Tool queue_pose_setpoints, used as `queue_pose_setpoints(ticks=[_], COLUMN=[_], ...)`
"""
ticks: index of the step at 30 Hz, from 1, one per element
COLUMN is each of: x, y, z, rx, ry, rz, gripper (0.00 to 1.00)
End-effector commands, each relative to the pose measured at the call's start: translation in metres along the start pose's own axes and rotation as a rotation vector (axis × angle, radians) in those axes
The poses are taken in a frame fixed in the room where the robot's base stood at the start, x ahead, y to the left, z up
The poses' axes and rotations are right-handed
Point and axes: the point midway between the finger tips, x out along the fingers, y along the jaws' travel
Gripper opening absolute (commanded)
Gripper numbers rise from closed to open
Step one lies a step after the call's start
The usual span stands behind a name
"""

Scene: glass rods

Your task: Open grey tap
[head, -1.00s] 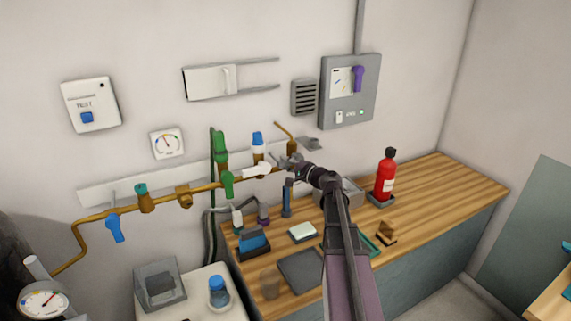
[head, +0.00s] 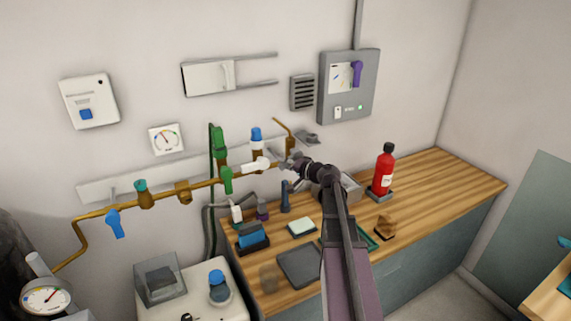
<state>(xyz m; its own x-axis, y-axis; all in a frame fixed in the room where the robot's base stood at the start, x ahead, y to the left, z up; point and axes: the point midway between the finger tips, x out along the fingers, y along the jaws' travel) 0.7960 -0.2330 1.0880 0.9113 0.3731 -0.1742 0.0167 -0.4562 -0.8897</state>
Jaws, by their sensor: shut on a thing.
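A brass pipe (head: 160,199) runs along the wall with several coloured taps on it. My gripper (head: 289,164) is at the pipe's right end, just right of the white tap handle (head: 257,164). The exact angle of the grey handle cannot be made out.
A blue tap (head: 115,223) and a green tap (head: 227,180) hang on the pipe to the left.

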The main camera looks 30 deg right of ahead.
Motion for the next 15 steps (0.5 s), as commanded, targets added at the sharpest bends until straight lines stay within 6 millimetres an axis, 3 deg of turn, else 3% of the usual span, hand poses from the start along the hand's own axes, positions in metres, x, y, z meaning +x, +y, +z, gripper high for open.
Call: queue_pose_setpoints(ticks=[1, 2, 5, 15], x=[0.0005, 0.0005, 0.0004, -0.0001], y=[-0.0001, -0.0001, -0.0001, 0.0], z=[-0.0003, -0.0003, -0.0003, -0.0002], rx=[0.001, 0.001, 0.002, 0.003], ry=[0.0, 0.0, 0.0, 0.0], rz=[-0.001, -0.001, -0.001, -0.001], gripper=[0.0, 0.4, 0.7, 0.7])
